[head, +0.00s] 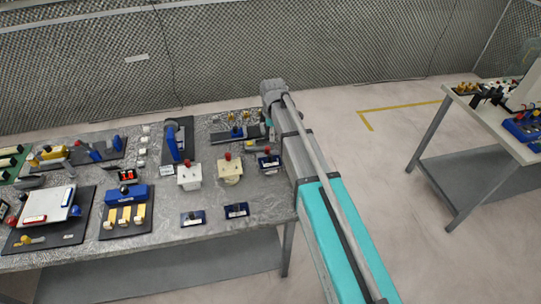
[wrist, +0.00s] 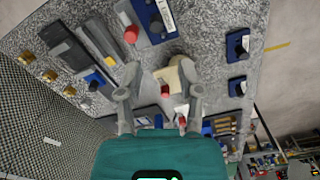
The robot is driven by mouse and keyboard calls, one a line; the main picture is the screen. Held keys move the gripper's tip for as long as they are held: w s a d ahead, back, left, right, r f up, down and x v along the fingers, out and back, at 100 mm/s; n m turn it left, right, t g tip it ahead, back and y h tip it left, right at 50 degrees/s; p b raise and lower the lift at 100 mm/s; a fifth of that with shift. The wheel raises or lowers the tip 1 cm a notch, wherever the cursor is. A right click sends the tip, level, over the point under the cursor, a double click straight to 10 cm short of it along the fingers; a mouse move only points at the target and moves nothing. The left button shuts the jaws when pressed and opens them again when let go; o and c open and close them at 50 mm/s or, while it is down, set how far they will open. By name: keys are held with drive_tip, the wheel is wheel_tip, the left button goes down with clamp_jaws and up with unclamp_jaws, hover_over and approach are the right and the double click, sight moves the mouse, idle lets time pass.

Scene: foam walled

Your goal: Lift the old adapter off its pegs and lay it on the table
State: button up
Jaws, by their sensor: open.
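I take the cream block with a red knob (head: 230,173) to be the old adapter, but no label is readable. It stands upright on the speckled table (head: 240,264), beside a white block with a red knob (head: 189,181). Any pegs under it are hidden. In the wrist view the cream block (wrist: 174,76) shows beyond and between the fingers of my gripper (wrist: 160,72), near the right finger. My gripper is open and empty; the distance to the block is unclear. The head view does not show my gripper's fingers.
Two small blue plates with black knobs (head: 237,210) lie at the table's front right. Fixtures crowd the left (head: 46,205). Bare tabletop shows at the front. Another table (head: 478,118) stands at right.

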sight(270, 155)
drive_tip(key=shift+w+a+r+n, duration=0.35)
drive_tip(key=shift+a+n, duration=0.05)
drive_tip(key=shift+a, duration=0.25)
drive_tip(key=shift+f, duration=0.15)
wheel_tip(270, 155, down, 8)
drive_tip(key=b, duration=0.8)
drive_tip(key=shift+f+b, duration=0.2)
drive_tip(key=shift+b, duration=0.1)
drive_tip(key=shift+f, duration=0.15)
wheel_tip(270, 155, down, 5)
drive_tip(key=b, duration=0.5)
drive_tip(key=shift+d, duration=0.15)
idle(0.5)
clamp_jaws()
